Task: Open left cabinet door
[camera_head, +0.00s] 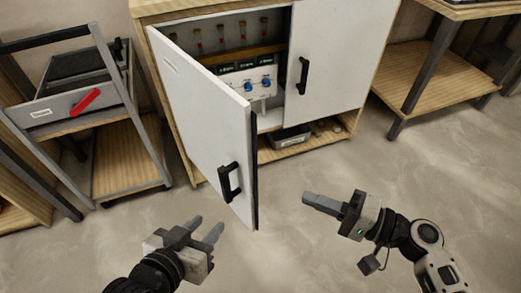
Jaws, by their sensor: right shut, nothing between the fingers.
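The left cabinet door (199,110) is white with a black handle (229,181) near its free edge. It is swung partly open toward me, hinged at its left side. The cabinet's wooden frame (215,6) surrounds it. The right cabinet door (338,59) is shut and has its own black handle (303,75). My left gripper (205,227) is open and empty, below and in front of the left door's handle, apart from it. My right gripper (305,199) is shut and empty, to the right of the left door's free edge and apart from it.
Inside the cabinet is a panel with blue knobs (248,87). A grey bin (290,138) stands on the lower shelf. A cart with a drawer with a red handle (86,100) stands left, a wooden table (433,75) right. The floor (330,170) in front is clear.

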